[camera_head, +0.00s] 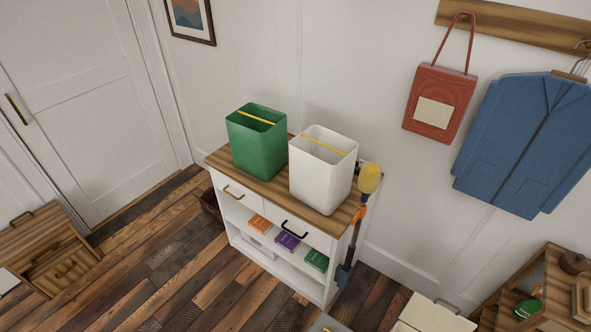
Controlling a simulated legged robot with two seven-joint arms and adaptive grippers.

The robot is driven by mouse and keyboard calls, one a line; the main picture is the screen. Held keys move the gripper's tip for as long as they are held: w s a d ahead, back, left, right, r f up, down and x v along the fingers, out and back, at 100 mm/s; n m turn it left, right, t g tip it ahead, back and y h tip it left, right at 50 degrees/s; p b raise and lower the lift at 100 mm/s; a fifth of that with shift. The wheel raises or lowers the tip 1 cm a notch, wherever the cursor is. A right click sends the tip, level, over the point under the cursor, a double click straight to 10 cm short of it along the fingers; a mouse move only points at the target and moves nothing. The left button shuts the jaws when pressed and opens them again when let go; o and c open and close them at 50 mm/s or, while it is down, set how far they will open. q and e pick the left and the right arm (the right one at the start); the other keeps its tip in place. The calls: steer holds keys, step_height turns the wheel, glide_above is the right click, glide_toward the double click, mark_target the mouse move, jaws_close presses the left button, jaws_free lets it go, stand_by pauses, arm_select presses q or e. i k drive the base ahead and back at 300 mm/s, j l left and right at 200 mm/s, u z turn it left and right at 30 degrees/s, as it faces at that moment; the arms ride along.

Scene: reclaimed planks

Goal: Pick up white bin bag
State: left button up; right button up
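The white bin bag (318,185) stands upright on the right part of a cabinet's wooden top (270,188). It looks like a square, open-topped white container with a yellow strip across its mouth. A similar green bin bag (255,148), also with a yellow strip, stands close to its left. The white bag's inside shows only in part, and its base rests on the wood. Neither of my grippers is in view.
A yellow-headed tool (369,178) hangs at the cabinet's right side, close to the white bag. Colored boxes (287,241) sit on the shelf below. A blue jacket (527,142) and red bag (440,100) hang at right. The plank floor (170,265) in front is mostly clear.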

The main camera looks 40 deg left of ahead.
mark_target(321, 170)
steer(key=u, duration=1)
steer(key=j+z, duration=0.1)
steer(key=z, duration=0.35)
steer(key=i+j+z, duration=0.1)
steer(key=z, duration=0.35)
steer(key=j+z, duration=0.2)
steer(key=z, duration=0.3)
steer(key=j+z, duration=0.15)
steer(key=z, duration=0.3)
steer(key=k+j+z, duration=0.3)
steer(key=j, duration=0.4)
steer(key=k+j+z, duration=0.3)
steer(key=j, duration=0.35)
steer(key=k+j+z, duration=0.35)
steer(key=j, duration=0.25)
steer(key=k+j+z, duration=0.3)
steer(key=k+j, duration=0.1)
steer(key=j, duration=0.1)
